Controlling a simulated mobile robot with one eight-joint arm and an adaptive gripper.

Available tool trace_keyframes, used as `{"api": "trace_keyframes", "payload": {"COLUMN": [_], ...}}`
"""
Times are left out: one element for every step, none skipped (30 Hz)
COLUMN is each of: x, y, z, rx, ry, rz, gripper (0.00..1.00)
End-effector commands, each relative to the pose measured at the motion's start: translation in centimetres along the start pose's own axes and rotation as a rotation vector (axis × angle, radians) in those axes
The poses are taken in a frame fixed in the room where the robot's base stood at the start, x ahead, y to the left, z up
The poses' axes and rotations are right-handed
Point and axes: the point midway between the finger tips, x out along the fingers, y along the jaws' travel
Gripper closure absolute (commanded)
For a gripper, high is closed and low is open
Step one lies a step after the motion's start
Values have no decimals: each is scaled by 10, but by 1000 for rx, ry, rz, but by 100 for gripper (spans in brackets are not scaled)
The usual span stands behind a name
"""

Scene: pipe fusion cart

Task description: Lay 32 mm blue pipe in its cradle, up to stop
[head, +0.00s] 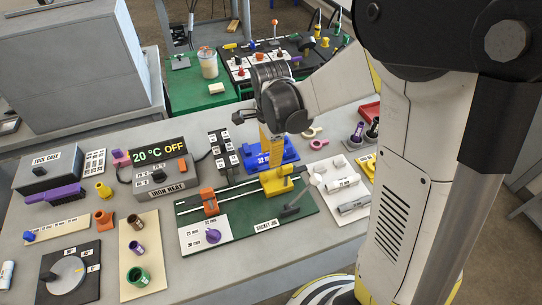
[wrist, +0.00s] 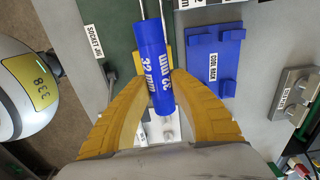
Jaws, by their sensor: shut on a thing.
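The 32 mm blue pipe (wrist: 153,65) is held between the two yellow fingers of my gripper (wrist: 161,78) in the wrist view. Its "32 mm" lettering faces the camera, and its far end extends past the fingertips. In the head view, my gripper (head: 270,148) is above the back of the green socket jig board (head: 240,228). A yellow holder (head: 278,181) on the jig is just below and in front of it; the wrist view shows it partly behind the pipe. An orange block (head: 208,201) is farther left on the rails. Whether the pipe touches the holder cannot be told.
A blue cool rack (wrist: 208,72) is right of the pipe in the wrist view. In the head view, a grey lever (head: 291,211) stands at the jig's right, beside a white board of pipe pieces (head: 343,183). The iron heat box (head: 165,175) is to the left.

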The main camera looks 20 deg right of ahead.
Motion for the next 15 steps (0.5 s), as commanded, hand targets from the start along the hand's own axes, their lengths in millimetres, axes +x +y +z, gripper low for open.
{"api": "trace_keyframes", "payload": {"x": [0, 0, 0, 0, 0, 0, 0, 0, 0, 0, 0, 0, 0, 0, 0], "y": [0, 0, 0, 0, 0, 0, 0, 0, 0, 0, 0, 0, 0, 0, 0], "z": [0, 0, 0, 0, 0, 0, 0, 0, 0, 0, 0, 0, 0, 0, 0], "rx": [16, 23, 30, 33, 35, 36, 36, 35, 35, 35, 35, 34, 34, 34, 34], "ry": [0, 0, 0, 0, 0, 0, 0, 0, 0, 0, 0, 0, 0, 0, 0], "rz": [0, 0, 0, 0, 0, 0, 0, 0, 0, 0, 0, 0, 0, 0, 0], "gripper": [100, 100, 100, 100, 100, 100, 100, 100, 100, 100, 100, 100, 100, 100, 100]}}
